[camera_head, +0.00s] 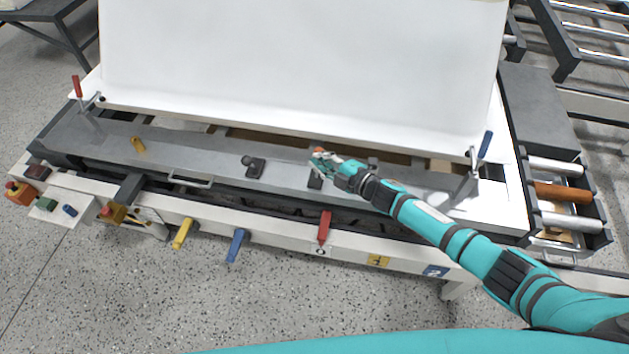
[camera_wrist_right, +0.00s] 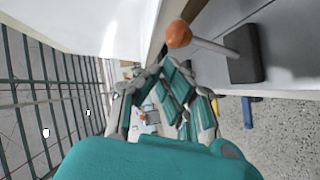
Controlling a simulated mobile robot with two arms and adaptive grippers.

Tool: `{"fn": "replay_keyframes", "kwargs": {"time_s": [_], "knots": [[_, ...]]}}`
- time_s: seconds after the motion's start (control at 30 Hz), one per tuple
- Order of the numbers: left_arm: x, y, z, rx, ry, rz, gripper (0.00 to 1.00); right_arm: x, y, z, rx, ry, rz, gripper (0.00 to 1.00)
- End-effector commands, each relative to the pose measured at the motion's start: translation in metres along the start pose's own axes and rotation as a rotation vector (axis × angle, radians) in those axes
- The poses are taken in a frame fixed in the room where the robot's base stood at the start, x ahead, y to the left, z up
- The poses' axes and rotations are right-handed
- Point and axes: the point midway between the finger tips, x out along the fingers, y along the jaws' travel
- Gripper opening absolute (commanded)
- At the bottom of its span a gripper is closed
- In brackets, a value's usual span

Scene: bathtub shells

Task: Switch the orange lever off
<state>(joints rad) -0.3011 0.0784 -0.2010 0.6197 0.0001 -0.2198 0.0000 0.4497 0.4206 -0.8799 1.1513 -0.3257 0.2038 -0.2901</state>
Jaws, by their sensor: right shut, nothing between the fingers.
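The orange lever has an orange ball knob (camera_wrist_right: 179,34) on a pale rod that runs to a dark block base (camera_wrist_right: 245,55) in the right wrist view. In the head view a small part of the orange knob (camera_head: 319,149) shows just behind my right gripper (camera_head: 322,162), with the dark base below. My right gripper is shut and empty; in the right wrist view its fingertips (camera_wrist_right: 158,68) are close beside the knob. I cannot tell whether they touch it. My left gripper is not in view.
A large white tub shell (camera_head: 300,60) stands behind the grey panel. Yellow (camera_head: 183,233), blue (camera_head: 237,245) and red (camera_head: 324,227) handles line the front edge. Red (camera_head: 77,88) and blue (camera_head: 485,145) clamps flank the shell.

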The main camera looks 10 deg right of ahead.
Motion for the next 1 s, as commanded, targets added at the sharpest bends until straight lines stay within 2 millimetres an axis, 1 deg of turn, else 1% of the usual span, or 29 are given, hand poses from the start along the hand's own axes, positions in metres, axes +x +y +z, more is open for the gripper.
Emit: {"fn": "replay_keyframes", "kwargs": {"time_s": [0.1,0.3,1.0], "knots": [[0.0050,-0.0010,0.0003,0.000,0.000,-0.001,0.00,0.0044,0.0007,0.0067,0.002,-0.001,-0.002,0.00],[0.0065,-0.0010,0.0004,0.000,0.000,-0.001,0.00,0.0072,0.0037,0.0103,0.001,0.000,-0.002,0.00],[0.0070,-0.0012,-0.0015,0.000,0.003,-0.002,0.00,0.0084,0.0058,0.0125,0.000,-0.001,-0.001,0.00]]}}
